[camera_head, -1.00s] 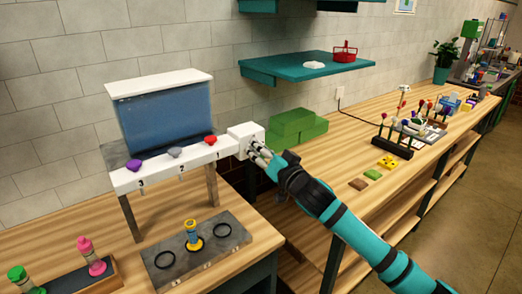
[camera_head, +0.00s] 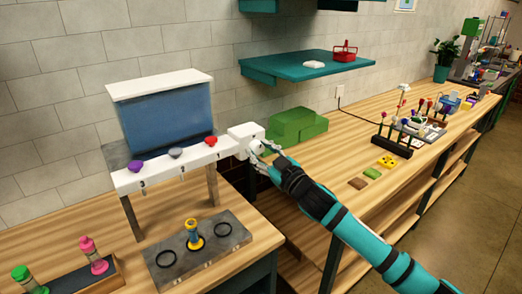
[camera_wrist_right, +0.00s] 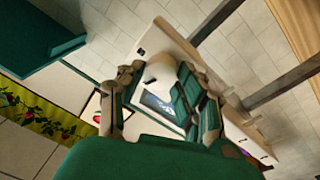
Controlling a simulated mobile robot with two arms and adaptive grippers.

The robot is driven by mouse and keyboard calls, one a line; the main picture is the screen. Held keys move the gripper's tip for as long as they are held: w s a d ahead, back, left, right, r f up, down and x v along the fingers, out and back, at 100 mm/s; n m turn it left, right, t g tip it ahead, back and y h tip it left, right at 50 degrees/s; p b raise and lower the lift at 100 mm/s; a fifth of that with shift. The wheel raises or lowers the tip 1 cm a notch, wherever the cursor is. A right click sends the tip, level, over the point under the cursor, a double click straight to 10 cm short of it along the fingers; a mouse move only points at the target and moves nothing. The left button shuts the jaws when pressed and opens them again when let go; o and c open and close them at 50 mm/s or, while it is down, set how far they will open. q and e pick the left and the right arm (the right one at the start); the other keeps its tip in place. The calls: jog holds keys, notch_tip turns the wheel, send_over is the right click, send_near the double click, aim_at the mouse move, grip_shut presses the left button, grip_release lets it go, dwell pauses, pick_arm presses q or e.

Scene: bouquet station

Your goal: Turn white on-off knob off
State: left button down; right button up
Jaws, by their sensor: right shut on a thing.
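The white box (camera_head: 240,131) at the right end of the dispenser's white rail carries the on-off knob on its side. My right gripper (camera_head: 263,149) is at that side of the box. In the right wrist view the white knob (camera_wrist_right: 160,70) sits between the fingers of my right gripper (camera_wrist_right: 161,84), which are closed around it. The knob's turned position cannot be read. My left gripper is not in view.
The dispenser (camera_head: 165,112) has purple, grey and red knobs along its rail. Below it, a grey plate (camera_head: 170,272) holds a yellow-and-blue piece between black rings. Green blocks (camera_head: 297,126) lie on the wooden counter behind my right arm. A teal shelf (camera_head: 300,67) hangs above.

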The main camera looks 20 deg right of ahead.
jog(key=shift+n+y+p, duration=0.3)
jog(key=shift+n+y, duration=0.1)
jog(key=shift+n, duration=2)
jog(key=o, duration=1.1)
jog(key=shift+o, duration=0.2)
jog(key=shift+f, duration=0.1)
jog(key=shift+s+d, duration=0.1)
jog(key=shift+s, duration=0.2)
jog(key=v, duration=1.1)
jog(key=shift+s, duration=0.2)
